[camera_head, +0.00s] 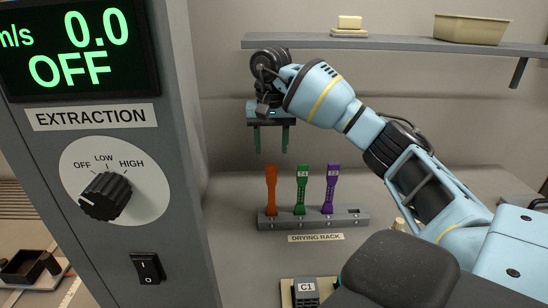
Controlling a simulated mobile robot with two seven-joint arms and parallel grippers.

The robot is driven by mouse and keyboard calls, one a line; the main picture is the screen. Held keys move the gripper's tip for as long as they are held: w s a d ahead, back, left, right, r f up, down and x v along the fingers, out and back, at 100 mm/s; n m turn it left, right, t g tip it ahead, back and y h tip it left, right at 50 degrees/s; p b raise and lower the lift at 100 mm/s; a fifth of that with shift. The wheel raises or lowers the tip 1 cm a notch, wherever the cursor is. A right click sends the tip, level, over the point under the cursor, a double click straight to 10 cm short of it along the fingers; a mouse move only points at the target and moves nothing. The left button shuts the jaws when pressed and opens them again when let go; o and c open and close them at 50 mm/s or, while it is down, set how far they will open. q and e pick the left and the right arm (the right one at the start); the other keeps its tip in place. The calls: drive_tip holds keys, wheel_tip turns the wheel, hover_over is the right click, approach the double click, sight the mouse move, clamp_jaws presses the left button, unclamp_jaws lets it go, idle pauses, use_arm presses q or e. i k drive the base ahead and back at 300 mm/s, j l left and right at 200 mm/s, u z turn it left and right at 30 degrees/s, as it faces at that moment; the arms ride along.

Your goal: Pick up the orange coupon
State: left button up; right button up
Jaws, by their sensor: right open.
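The orange coupon (271,190) stands upright in the left part of the grey drying rack (340,221). A green coupon (302,190) and a purple coupon (330,190) stand to its right in the same rack. My right gripper (271,143) is above the rack, pointing down, roughly over the orange coupon. Its two dark green fingers are apart with nothing between them, and the fingertips show above the coupon's top. How far apart they are in depth I cannot tell. My left gripper is not in view.
A grey extraction panel (95,118) with a knob (105,196) and a switch (148,268) fills the left side. A shelf (395,43) runs along the back wall, holding a beige bin (470,29). A block marked C1 (306,290) is at the bottom.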

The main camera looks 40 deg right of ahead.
sight(272, 195)
drive_tip(key=k, duration=1)
